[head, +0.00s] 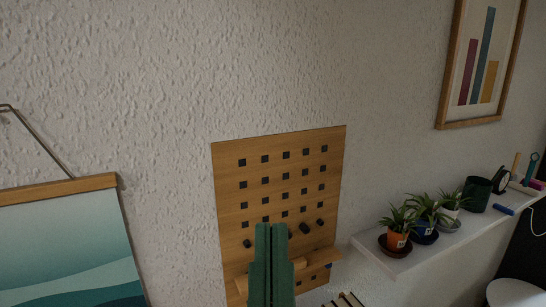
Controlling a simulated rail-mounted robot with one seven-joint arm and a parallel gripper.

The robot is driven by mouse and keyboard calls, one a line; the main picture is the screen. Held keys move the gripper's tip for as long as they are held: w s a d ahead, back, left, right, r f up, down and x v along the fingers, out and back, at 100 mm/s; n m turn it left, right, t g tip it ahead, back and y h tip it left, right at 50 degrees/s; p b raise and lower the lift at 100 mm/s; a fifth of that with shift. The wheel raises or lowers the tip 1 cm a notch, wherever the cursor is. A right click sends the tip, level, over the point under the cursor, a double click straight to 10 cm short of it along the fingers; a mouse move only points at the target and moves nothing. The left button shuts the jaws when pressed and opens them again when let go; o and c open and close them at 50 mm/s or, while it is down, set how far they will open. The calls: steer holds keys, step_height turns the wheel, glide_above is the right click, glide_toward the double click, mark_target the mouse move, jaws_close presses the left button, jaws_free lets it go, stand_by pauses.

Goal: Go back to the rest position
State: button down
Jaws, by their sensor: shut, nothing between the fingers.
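My gripper (271,228) is dark green and shows at the bottom centre of the head view, pointing up. Its two fingers are side by side and shut, with nothing seen between them. It overlaps the lower middle of a wooden pegboard (290,145) on the wall. I cannot tell how far it is from the board. It hides part of the board and of the ledge (325,257) low on it.
Right of the board, a white shelf (385,264) holds potted plants (397,240), a dark green cup (478,194) and small items. A framed bar picture (483,60) hangs upper right, a landscape hanging (65,245) lower left. The wall (200,75) above the board is bare.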

step_height(320, 180, up, 18)
steer(key=p, duration=1.4)
steer(key=shift+w+r, duration=0.2)
steer(key=shift+w, duration=0.2)
steer(key=shift+a, duration=0.1)
